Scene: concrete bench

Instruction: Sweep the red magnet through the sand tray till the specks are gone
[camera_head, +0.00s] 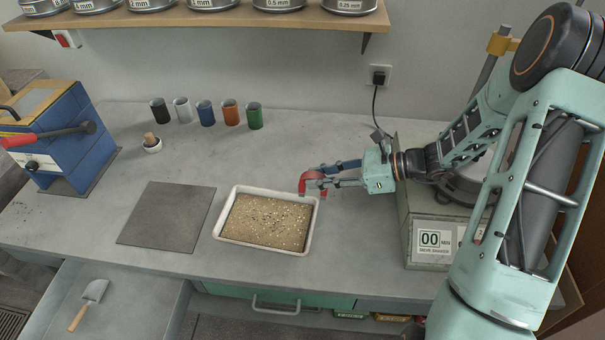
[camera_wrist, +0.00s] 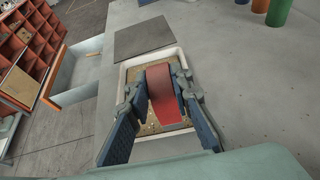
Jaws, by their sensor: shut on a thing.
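The red magnet (camera_head: 309,181) is a horseshoe shape at the right end of the sand tray. My gripper (camera_head: 318,178) is shut on it, and the wrist view shows the red magnet (camera_wrist: 164,94) between both fingers. The white-rimmed sand tray (camera_head: 218,222) lies flat on the bench. Its tan sand (camera_head: 264,221) carries dark specks, mostly in the upper and middle part, and pale grains. The magnet looks to be at or above the right rim; its height over the sand is hard to tell. In the wrist view the tray (camera_wrist: 179,54) is partly hidden behind magnet and fingers.
A dark square mat (camera_head: 167,216) lies left of the tray. A grey-green shaker box (camera_head: 436,232) stands to the right. An open drawer (camera_head: 125,300) holds a scoop (camera_head: 94,292).

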